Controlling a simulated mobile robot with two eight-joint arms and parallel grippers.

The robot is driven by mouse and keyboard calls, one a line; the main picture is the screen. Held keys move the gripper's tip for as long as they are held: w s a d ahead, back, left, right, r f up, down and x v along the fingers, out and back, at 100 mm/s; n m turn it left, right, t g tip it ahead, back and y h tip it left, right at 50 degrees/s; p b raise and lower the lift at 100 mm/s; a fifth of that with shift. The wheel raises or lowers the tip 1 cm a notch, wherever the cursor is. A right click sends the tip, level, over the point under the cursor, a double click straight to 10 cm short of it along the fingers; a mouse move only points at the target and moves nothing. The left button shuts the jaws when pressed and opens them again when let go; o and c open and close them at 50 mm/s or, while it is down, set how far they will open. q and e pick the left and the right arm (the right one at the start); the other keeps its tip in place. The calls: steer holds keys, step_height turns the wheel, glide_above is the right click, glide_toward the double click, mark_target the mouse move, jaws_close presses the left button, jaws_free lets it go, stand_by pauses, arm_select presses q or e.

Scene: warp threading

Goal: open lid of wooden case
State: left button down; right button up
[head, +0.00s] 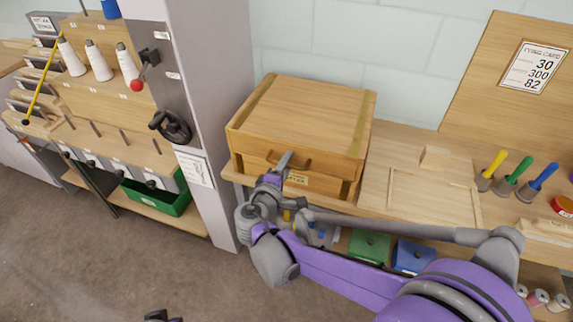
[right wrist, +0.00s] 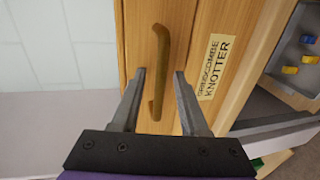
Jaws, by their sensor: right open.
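The wooden case (head: 318,100) stands shut on the bench right of the grey post, its flat lid down. A brass-coloured handle (right wrist: 160,45) is on its front, beside a label reading "KNOTTER" (right wrist: 215,65). My right gripper (head: 285,160) is at the case front by the handle. In the right wrist view my right gripper (right wrist: 160,76) is open, with one finger on each side of the handle and gaps between. Finger contact with the case front cannot be told. A small dark part at the bottom edge of the head view may be my left gripper (head: 163,317); its jaws cannot be made out.
A grey post (head: 215,110) with a red-knobbed lever and handwheel stands left of the case. Right of it are a wooden frame (head: 425,208) and yellow, green and blue-handled tools (head: 517,172). Green (head: 369,246) and blue boxes (head: 412,257) sit below the bench top.

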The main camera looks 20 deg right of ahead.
jaws_close()
stand_by(1.4)
